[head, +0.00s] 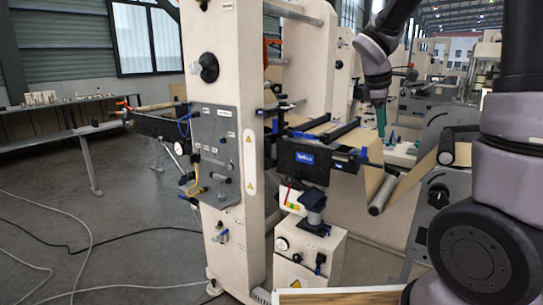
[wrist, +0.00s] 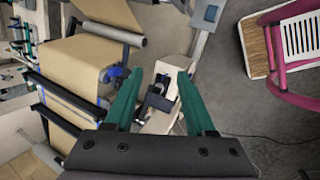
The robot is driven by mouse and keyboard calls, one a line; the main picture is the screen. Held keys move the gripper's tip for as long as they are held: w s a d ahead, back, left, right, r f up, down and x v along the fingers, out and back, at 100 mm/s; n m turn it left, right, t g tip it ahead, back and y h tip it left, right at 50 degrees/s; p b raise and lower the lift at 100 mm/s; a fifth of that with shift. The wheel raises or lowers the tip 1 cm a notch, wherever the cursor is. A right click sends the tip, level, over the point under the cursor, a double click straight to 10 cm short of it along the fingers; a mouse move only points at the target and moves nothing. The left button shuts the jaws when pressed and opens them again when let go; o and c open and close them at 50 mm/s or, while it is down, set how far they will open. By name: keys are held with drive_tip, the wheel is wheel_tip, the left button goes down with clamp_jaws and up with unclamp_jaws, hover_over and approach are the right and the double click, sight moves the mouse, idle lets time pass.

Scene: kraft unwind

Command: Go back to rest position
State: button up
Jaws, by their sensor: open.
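My gripper (wrist: 157,95) has two green fingers held apart in the wrist view, with nothing between them that I can see gripped. In the head view my gripper (head: 381,120) hangs down at the end of my arm, over the machine near the brown kraft web (head: 335,132). The fingers look clear of the web. The web also shows on the left of the wrist view (wrist: 85,62). Behind the fingers, lower down, is a pale cabinet with a black device on top (head: 314,206).
A cream machine column (head: 225,130) with a grey control panel (head: 212,150) stands left of my gripper. A metal roller (head: 381,195) lies below it to the right. A long table (head: 60,110) stands far left. Cables (head: 80,240) cross the open floor at left.

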drive_tip(key=s+a+r+m+t+y, duration=0.1)
drive_tip(key=s+a+r+m+y, duration=0.1)
drive_tip(key=s+m, duration=0.3)
drive_tip(key=s+a+r+m+t+y, duration=0.1)
drive_tip(key=s+a+r+m+y, duration=0.1)
drive_tip(key=s+r+m, duration=0.2)
drive_tip(key=s+a+r+m+t+y, duration=0.1)
drive_tip(key=s+a+r+m+t, duration=0.1)
drive_tip(key=s+m, duration=0.5)
drive_tip(key=s+a+r, duration=0.1)
drive_tip(key=s, duration=0.3)
drive_tip(key=shift+s+r+m+y, duration=0.15)
drive_tip(key=shift+s+m+y, duration=0.15)
drive_tip(key=shift+s+y, duration=0.1)
